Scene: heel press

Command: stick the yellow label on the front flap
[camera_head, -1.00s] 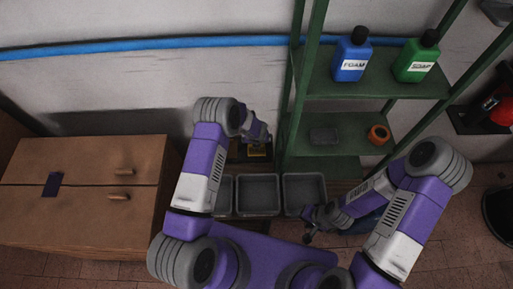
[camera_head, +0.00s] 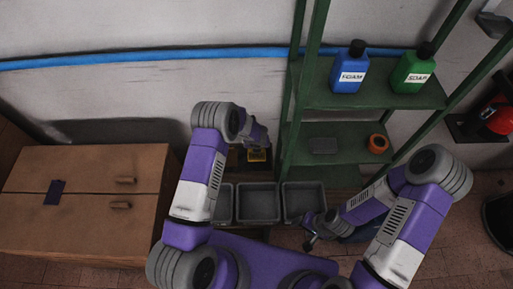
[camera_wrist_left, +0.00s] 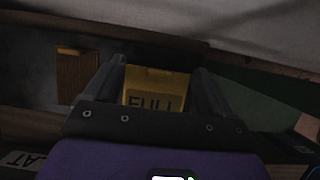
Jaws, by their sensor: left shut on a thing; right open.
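My left gripper (camera_head: 258,150) is shut on the yellow label (camera_head: 257,156), beyond the grey bins. In the left wrist view the yellow label (camera_wrist_left: 156,86) sits between the two fingers, with "FULL" printed on it, partly cut off by the gripper body. A small brown upright panel or block (camera_wrist_left: 77,76) stands left of the fingers in that view, apart from the label. I cannot tell whether it is part of the front flap; no flap shows clearly. My right gripper (camera_head: 310,242) is open and empty, low beside the right bin.
Grey bins (camera_head: 259,187) stand in a row in front of my left gripper. A green shelf (camera_head: 385,90) at right holds a blue FOAM bottle (camera_head: 349,68), a green SOAP bottle (camera_head: 413,68) and an orange roll (camera_head: 378,143).

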